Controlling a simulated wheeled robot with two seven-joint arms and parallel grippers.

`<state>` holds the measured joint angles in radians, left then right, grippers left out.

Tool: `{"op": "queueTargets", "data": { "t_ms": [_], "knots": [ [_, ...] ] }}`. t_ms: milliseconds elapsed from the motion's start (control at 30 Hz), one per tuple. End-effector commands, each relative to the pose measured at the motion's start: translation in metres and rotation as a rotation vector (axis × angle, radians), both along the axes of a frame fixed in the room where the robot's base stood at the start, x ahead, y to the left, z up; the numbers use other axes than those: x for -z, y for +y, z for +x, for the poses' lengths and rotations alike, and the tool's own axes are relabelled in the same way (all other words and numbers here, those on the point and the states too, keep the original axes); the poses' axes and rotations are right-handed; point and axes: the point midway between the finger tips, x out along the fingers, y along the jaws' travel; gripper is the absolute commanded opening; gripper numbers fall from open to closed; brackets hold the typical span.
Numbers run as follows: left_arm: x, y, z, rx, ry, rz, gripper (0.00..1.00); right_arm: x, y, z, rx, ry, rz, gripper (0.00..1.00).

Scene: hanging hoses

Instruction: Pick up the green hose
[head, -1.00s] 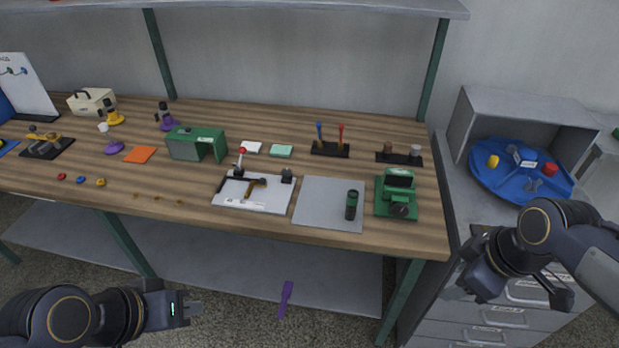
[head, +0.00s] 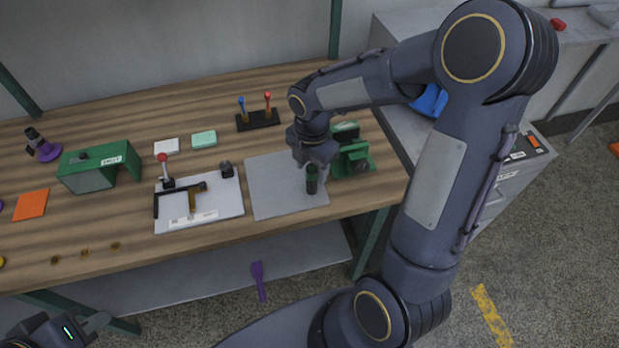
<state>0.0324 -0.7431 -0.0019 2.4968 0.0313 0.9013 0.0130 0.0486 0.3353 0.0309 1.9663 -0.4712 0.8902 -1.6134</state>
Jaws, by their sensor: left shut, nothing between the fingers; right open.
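No hose is to be seen in the head view. A dark cylinder with a green band (head: 312,183) stands upright on the grey mat (head: 265,190). My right gripper (head: 314,162) is open and points down right over this cylinder. Its fingers are partly hidden, and I cannot tell whether they touch or surround the cylinder. My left gripper (head: 98,323) is shut and empty at the lower left, in front of the bench.
A green device (head: 352,160) stands close right of the cylinder, partly behind my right arm. A white board (head: 215,200) with a black and brown tool lies to the left. A green arch block (head: 100,165) and a black stand (head: 258,121) with blue and red levers are further off.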

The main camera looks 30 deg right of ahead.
Motion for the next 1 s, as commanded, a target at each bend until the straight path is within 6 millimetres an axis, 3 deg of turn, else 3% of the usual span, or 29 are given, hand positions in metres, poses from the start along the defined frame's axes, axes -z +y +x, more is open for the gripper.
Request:
{"op": "queueTargets", "data": {
  "t_ms": [133, 400, 767, 1000],
  "knots": [
    [0.0, 0.0, 0.0, 0.0, 0.0, 0.0, 0.0, 0.018, 0.0, 0.0, 0.002, 0.002, 0.0, 0.52],
    [0.0, 0.0, 0.0, 0.0, 0.0, 0.0, 0.0, 0.022, 0.0, 0.0, 0.003, -0.001, 0.0, 0.52],
    [0.0, 0.0, 0.0, 0.0, 0.0, 0.0, 0.0, 0.021, 0.0, 0.0, 0.003, -0.001, 0.0, 0.06],
    [0.0, 0.0, 0.0, 0.0, 0.0, 0.0, 0.0, 0.021, 0.0, 0.0, 0.003, -0.001, 0.0, 0.03]
  ]
}}
